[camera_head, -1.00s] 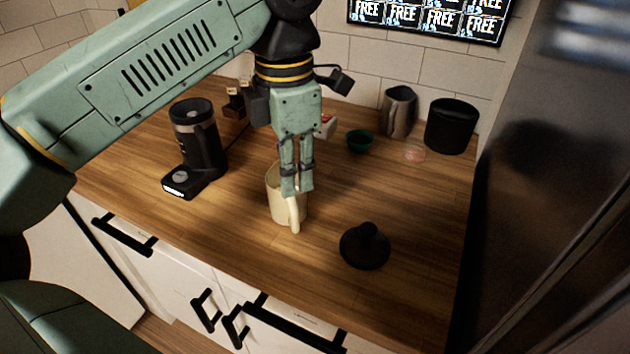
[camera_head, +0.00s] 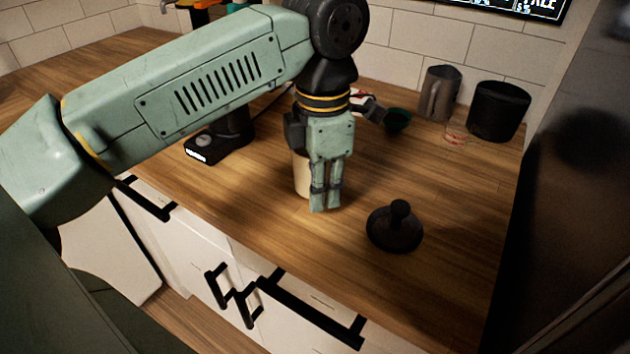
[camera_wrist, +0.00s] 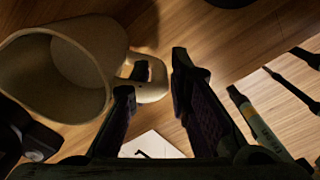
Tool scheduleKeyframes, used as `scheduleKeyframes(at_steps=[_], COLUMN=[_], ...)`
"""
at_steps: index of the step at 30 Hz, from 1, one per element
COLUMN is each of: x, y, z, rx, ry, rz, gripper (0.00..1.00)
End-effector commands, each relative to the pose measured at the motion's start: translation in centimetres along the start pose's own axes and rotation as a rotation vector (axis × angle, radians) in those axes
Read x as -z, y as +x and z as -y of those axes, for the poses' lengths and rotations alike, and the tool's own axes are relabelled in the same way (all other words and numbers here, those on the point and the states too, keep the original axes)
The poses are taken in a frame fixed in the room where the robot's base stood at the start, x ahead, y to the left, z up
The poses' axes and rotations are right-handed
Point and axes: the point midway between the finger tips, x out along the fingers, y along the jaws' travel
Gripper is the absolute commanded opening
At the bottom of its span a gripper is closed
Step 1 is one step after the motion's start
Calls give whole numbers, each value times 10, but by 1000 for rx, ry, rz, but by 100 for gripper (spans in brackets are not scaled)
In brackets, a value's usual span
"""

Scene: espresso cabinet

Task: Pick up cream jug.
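The cream jug (camera_head: 300,176) stands on the wooden counter, partly hidden behind my gripper in the head view. In the wrist view the jug (camera_wrist: 85,65) is at the left, its mouth facing left and its handle (camera_wrist: 156,86) facing my fingers. My gripper (camera_head: 325,208) points down at the handle side of the jug. In the wrist view my gripper (camera_wrist: 160,62) has its fingers apart. The left fingertip appears within the handle loop and the right one outside it, with the handle's outer bar between them. I cannot tell whether either finger touches it.
A black tamper-like object (camera_head: 394,230) stands right of my gripper. A coffee grinder (camera_head: 232,130) is to the left, partly behind my arm.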

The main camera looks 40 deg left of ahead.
Motion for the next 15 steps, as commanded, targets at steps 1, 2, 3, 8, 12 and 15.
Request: scheduleKeyframes(at_steps=[1,2,3,8,12,15], x=[0,0,0,0,0,0], y=[6,6,5,4,4,4], z=[0,0,0,0,0,0], rx=[0,-1,-1,0,0,0], ry=[0,0,0,0,0,0], rz=[0,1,1,1,1,1], gripper=[18,18,18,17,7,1])
